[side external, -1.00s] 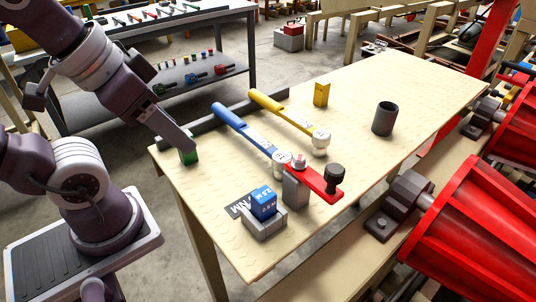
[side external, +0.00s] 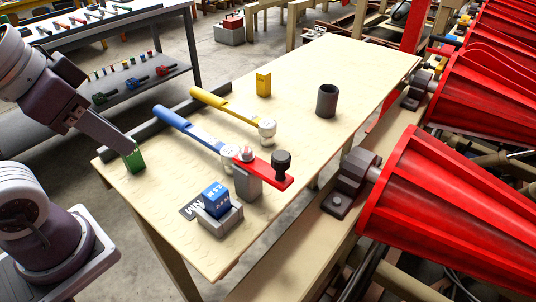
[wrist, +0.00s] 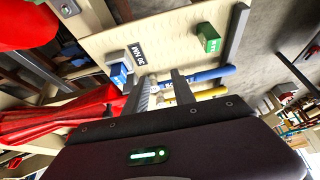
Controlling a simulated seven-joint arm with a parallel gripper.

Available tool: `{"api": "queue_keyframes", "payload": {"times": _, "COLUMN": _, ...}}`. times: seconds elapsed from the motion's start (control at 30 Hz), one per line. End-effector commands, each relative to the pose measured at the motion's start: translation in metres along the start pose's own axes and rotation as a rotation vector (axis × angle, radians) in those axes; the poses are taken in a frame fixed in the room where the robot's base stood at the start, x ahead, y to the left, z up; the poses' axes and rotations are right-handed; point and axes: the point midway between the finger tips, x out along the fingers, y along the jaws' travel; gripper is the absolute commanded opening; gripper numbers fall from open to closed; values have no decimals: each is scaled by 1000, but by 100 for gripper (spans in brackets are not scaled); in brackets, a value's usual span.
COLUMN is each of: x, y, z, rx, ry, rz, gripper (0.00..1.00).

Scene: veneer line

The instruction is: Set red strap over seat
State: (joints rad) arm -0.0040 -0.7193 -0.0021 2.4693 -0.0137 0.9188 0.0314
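The red strap (side external: 270,172) is a flat red bar with a black knob at one end. Its other end lies at the grey post (side external: 247,181), by a bolt head. A blue block (side external: 215,199) sits in a grey holder (side external: 219,221). I cannot tell which part is the seat. My gripper (side external: 126,148) overlaps the green block (side external: 134,160) at the left. In the wrist view my gripper (wrist: 161,75) is open and empty, apart from the green block (wrist: 209,38).
A yellow block (side external: 263,84) and a dark cup (side external: 327,101) stand towards the back. A dark rail (side external: 165,113) runs along the table's left edge. Red ribbed rollers (side external: 450,190) flank the right side. The table's far right is bare.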

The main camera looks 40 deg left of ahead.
Motion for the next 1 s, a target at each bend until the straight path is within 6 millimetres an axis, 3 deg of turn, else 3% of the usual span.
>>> {"api": "queue_keyframes", "payload": {"times": 0.03, "x": -2, "y": 3, "z": -11, "rx": 26, "ry": -29, "rz": 14, "gripper": 19}}
{"api": "queue_keyframes", "payload": {"times": 0.13, "x": -6, "y": 16, "z": -47, "rx": 139, "ry": -124, "rz": 82, "gripper": 0}}
{"api": "queue_keyframes", "payload": {"times": 0.27, "x": 0, "y": 38, "z": -108, "rx": 339, "ry": -248, "rz": 253, "gripper": 0}}
{"api": "queue_keyframes", "payload": {"times": 0.4, "x": 21, "y": 58, "z": -168, "rx": 553, "ry": -311, "rz": 490, "gripper": 0}}
{"api": "queue_keyframes", "payload": {"times": 0.5, "x": 39, "y": 67, "z": -199, "rx": 680, "ry": -307, "rz": 655, "gripper": 0}}
{"api": "queue_keyframes", "payload": {"times": 0.7, "x": 63, "y": 74, "z": -231, "rx": 827, "ry": -256, "rz": 855, "gripper": 0}}
{"api": "queue_keyframes", "payload": {"times": 1.0, "x": 66, "y": 74, "z": -234, "rx": 853, "ry": -242, "rz": 886, "gripper": 0}}
